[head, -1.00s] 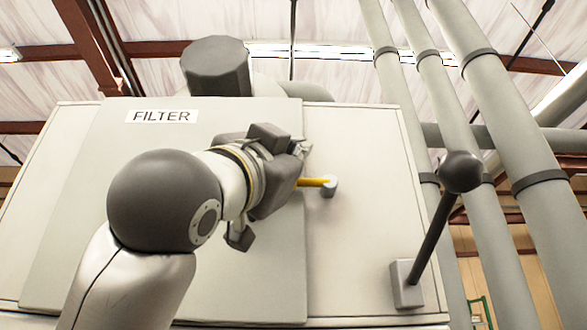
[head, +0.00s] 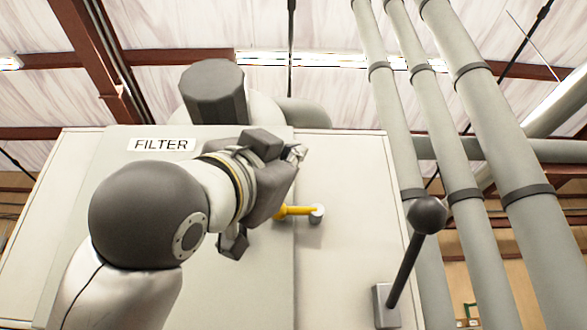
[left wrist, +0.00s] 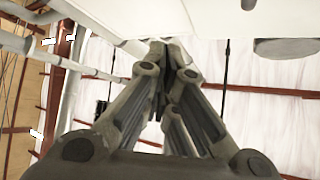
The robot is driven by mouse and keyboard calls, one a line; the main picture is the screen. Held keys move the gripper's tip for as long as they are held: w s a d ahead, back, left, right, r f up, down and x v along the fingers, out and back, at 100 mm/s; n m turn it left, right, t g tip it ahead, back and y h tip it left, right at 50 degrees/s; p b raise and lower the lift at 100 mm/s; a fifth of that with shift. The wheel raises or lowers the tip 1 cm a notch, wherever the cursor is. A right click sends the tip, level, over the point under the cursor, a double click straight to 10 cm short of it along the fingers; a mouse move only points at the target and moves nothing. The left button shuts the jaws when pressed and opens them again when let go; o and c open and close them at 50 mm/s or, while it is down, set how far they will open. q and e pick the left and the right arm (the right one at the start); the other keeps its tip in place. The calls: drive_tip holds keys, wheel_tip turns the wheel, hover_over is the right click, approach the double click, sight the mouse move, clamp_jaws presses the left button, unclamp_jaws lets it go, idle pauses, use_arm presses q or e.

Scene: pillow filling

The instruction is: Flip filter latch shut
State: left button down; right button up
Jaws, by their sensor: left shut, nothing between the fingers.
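The filter latch (head: 294,211) is a yellow handle on a round grey pivot on the cabinet front. It lies nearly level, pointing left from the pivot across the edge of the filter door (head: 100,220). My left gripper (head: 300,154) is in front of the door, above the latch in the head view, with its fingertips pointing up and right. In the left wrist view the gripper's fingers (left wrist: 167,55) meet at the tips with nothing between them. The latch does not show in that view. My right gripper is in neither view.
A black lever with a ball knob (head: 427,215) stands out at the cabinet's right. Tall grey pipes (head: 455,130) run beyond it. A dark-capped duct (head: 213,92) rises above the cabinet. The panel (head: 345,260) right of the door is clear below the latch.

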use_arm(q)
drive_tip(key=s+f, duration=0.1)
drive_tip(key=s+a+f+b, duration=0.1)
drive_tip(key=f, duration=0.1)
drive_tip(key=s+a+f+b, duration=0.1)
drive_tip(key=shift+f, duration=0.35)
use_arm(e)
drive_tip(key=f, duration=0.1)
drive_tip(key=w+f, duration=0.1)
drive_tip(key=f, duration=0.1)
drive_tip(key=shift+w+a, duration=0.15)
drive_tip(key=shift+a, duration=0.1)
use_arm(q)
drive_tip(key=shift+s, duration=0.1)
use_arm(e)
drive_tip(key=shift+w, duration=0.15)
